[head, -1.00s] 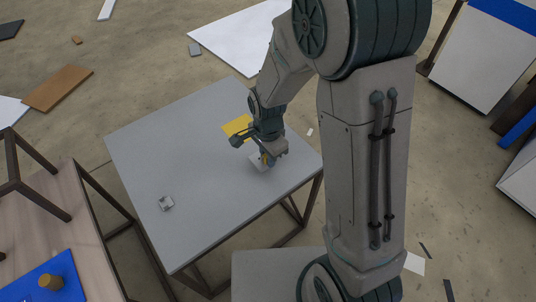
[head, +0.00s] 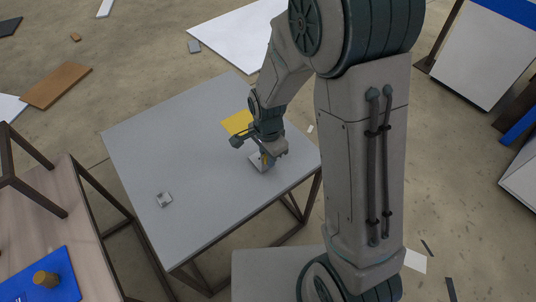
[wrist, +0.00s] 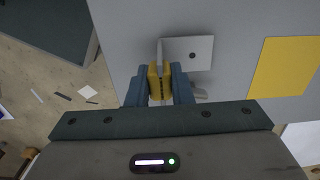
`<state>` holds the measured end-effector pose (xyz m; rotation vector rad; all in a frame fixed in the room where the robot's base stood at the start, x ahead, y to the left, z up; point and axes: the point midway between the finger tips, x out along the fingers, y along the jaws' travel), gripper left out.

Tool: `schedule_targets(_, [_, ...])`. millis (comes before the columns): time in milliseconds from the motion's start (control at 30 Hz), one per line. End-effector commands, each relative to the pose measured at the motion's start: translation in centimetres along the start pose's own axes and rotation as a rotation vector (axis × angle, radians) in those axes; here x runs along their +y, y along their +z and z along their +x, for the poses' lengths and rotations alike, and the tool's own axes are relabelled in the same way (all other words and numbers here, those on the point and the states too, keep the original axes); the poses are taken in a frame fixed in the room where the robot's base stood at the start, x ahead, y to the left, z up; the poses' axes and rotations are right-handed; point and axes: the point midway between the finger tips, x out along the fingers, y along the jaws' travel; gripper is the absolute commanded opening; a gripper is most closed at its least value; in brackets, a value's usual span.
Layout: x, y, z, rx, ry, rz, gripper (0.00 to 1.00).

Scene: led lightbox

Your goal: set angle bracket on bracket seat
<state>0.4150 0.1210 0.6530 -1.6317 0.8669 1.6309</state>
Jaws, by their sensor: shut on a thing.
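The angle bracket (wrist: 195,50) is a light grey metal piece, with a flat plate that has a dark hole and an upright flange at its left side. My gripper (wrist: 160,72) has yellow finger pads and is shut on that flange. In the head view the bracket (head: 257,164) shows as a pale patch under my gripper (head: 265,162), low over or on the grey table; I cannot tell whether it touches. A small pale square piece (head: 163,200) lies near the table's left side. It may be the bracket seat, but it is too small to be sure.
A flat yellow square (head: 236,122) lies on the grey table (head: 200,150) behind my gripper. The table between the bracket and the small pale piece is clear. A wooden table (head: 95,235) with a blue mat (head: 62,285) stands at the left.

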Motion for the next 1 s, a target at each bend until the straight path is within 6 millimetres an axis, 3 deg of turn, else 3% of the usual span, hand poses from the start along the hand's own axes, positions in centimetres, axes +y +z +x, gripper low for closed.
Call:
schedule_targets(200, [0.0, 0.0, 0.7, 0.0, 0.0, 0.0, 0.0])
schedule_targets(233, [0.0, 0.0, 0.6, 0.0, 0.0, 0.0, 0.23])
schedule_targets(300, [0.0, 0.0, 0.5, 0.0, 0.0, 0.0, 0.42])
schedule_targets(333, [0.0, 0.0, 0.5, 0.0, 0.0, 0.0, 0.45])
schedule_targets(667, [0.0, 0.0, 0.3, 0.0, 0.0, 0.0, 0.45])
schedule_targets(1000, [0.0, 0.0, -2.3, 0.0, -0.001, -0.001, 0.45])
